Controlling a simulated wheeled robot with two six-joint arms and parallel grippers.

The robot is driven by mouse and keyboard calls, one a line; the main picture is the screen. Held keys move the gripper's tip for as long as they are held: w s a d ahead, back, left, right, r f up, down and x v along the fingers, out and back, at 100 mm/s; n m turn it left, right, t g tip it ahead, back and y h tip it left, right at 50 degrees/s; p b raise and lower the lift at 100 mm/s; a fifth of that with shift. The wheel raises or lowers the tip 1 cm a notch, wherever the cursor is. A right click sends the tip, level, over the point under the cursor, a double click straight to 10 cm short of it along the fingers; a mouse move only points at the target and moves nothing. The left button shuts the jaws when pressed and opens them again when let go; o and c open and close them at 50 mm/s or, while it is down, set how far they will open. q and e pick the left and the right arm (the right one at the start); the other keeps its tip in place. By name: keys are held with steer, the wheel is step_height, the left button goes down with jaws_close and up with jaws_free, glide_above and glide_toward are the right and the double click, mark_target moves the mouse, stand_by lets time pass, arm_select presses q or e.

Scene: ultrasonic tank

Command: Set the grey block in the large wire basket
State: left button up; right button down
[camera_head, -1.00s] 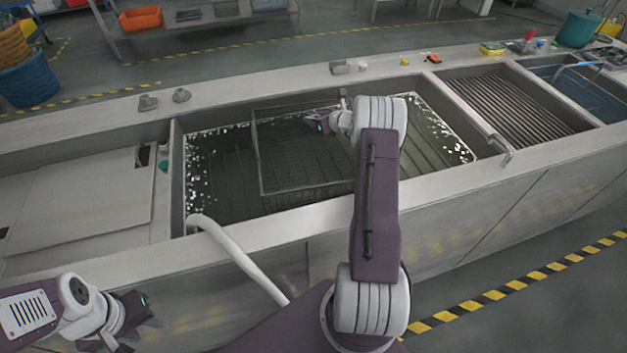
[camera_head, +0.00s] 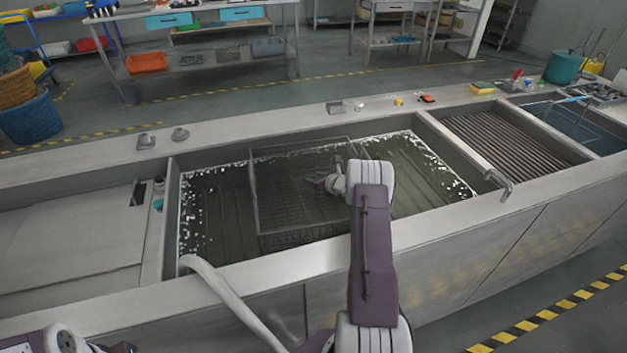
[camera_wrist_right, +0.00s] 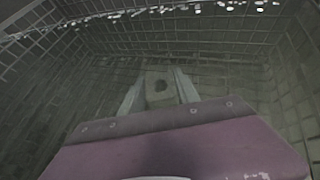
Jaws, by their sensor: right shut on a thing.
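The large wire basket (camera_head: 256,200) sits in the dark liquid of the tank, left of my right arm in the head view. My right gripper (camera_head: 318,183) is down inside the basket's outline. In the right wrist view, the grey block (camera_wrist_right: 160,86), with a dark round mark on it, is between the two pale fingers of the right gripper (camera_wrist_right: 159,90), which is shut on it. Mesh walls surround it; whether the block touches the floor is unclear. In the head view the block is hidden. My left gripper (camera_head: 122,347) barely shows at the bottom left; its fingers are cut off.
The tank rim (camera_head: 230,137) surrounds the basket. A ribbed section (camera_head: 510,138) and a blue-liquid basin (camera_head: 575,122) lie to the right. A flat cover (camera_head: 75,215) lies left. A curved pipe (camera_head: 225,290) stands at the front edge.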

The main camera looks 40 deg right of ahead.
steer(key=c, duration=0.9)
jaws_free()
steer(key=shift+r, duration=0.15)
steer(key=p+v, duration=0.1)
steer(key=v, duration=1.1)
